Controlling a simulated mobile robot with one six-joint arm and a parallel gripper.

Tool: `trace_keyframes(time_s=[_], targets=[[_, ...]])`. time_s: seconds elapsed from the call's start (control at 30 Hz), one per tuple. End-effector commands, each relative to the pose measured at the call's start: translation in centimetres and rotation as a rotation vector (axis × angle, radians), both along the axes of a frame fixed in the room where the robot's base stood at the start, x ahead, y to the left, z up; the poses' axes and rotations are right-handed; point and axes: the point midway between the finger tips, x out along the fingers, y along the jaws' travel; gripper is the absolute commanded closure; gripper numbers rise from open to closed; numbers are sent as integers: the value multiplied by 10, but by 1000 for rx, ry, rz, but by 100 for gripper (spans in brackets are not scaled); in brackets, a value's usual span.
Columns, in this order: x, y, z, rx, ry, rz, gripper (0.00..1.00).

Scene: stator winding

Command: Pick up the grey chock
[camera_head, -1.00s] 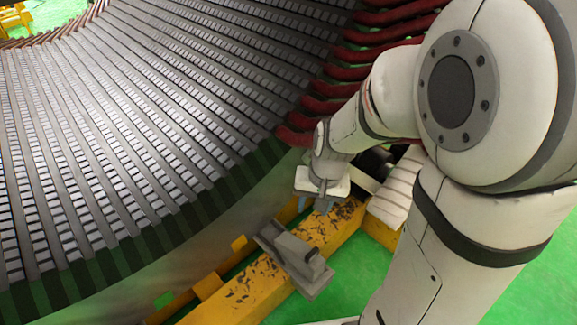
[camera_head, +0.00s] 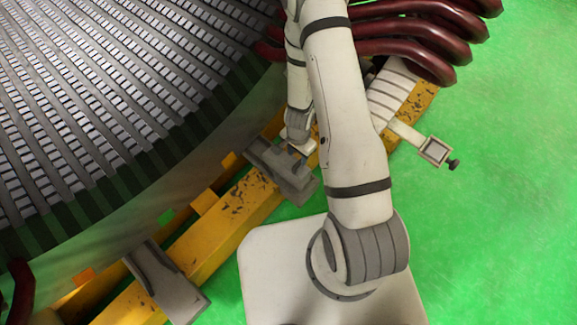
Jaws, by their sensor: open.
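A grey metal chock (camera_head: 266,158) lies across the yellow beam near the middle of the picture, beside the stator. A second grey chock (camera_head: 166,284) lies across the same beam at the lower left. My gripper (camera_head: 302,151) is at the upper chock's right end, close to it in the picture. It is open with nothing seen in it. Its fingers are small and partly hidden, so I cannot tell whether they touch the chock or are above it.
The big slotted stator (camera_head: 110,110) fills the upper left. The worn yellow beam (camera_head: 213,246) runs diagonally beneath it. Dark red coil ends (camera_head: 415,48) and a white ribbed block (camera_head: 390,92) are at the upper right. Green floor (camera_head: 500,220) is clear at the right.

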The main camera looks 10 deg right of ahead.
Motion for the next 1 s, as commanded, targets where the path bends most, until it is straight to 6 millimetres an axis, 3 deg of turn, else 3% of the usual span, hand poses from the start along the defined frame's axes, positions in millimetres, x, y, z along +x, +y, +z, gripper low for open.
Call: trace_keyframes(time_s=[0.17,0.47,0.8,1.0], targets=[[0,0,-21,0,0,0,58],[0,-2,-35,1,1,1,58],[0,-5,-74,1,0,1,58],[0,-5,-74,1,0,1,58]])
